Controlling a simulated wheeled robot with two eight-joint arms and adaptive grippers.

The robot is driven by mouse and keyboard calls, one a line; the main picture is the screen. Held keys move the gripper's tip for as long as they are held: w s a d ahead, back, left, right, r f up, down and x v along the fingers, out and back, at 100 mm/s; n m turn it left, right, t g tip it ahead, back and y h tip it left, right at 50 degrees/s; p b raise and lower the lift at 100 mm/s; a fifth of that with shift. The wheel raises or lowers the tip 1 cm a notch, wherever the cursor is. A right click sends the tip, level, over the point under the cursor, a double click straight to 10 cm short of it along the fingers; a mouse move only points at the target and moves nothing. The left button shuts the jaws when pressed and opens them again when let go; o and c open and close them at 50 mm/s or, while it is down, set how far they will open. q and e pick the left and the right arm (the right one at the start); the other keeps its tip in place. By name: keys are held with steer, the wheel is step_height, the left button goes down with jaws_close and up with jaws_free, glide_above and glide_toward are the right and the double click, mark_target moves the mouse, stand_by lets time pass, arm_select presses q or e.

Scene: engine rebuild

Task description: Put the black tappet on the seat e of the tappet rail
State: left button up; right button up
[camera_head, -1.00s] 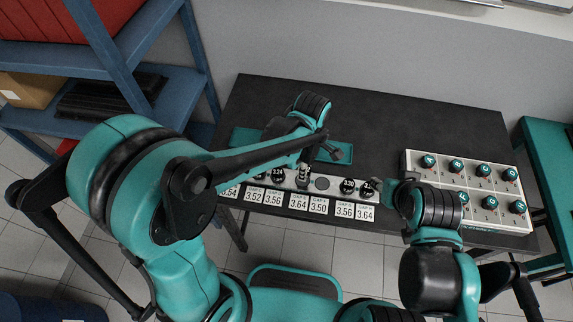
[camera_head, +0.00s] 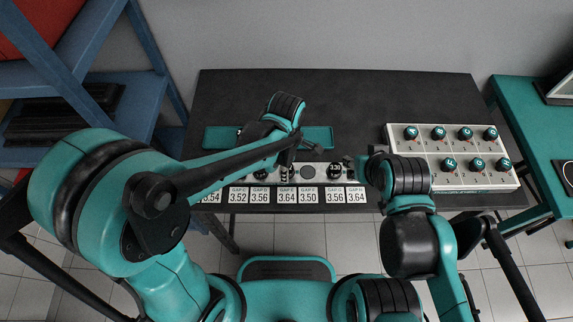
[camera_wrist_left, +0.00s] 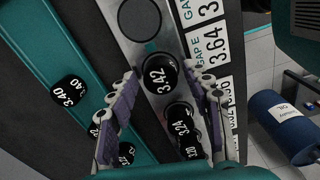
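The black tappet marked 3.42 (camera_wrist_left: 160,75) stands upright at the white tappet rail (camera_wrist_left: 118,22), beside the label GAP E 3.64 (camera_wrist_left: 212,45). I cannot tell whether it is fully down in seat e. My left gripper (camera_wrist_left: 160,85) is open around it, one finger on each side, with a narrow gap showing at both.
A tappet marked 3.24 (camera_wrist_left: 180,124) stands beside 3.42; an empty round seat (camera_wrist_left: 138,18) is on the other side. A teal tray (camera_head: 320,135) behind the rail holds loose tappets, one marked 3.40 (camera_wrist_left: 68,91). A white box (camera_head: 455,182) with teal-topped parts stands at right.

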arm_select(q)
steer(key=shift+s+d, duration=0.1)
steer(key=shift+r, duration=0.1)
steer(key=shift+r, duration=0.15)
step_height(320, 180, up, 12)
steer(key=p, duration=0.4)
steer(key=s+a+r+m+t, duration=0.2)
steer(key=a+m+t, duration=0.1)
steer(key=a+m, duration=0.5)
steer(key=s+a+r+m+t, duration=0.2)
steer(key=s+a+m+t, duration=0.1)
steer(key=a+m, duration=0.5)
steer(key=shift+a+t, duration=0.6)
steer(key=shift+a, duration=0.35)
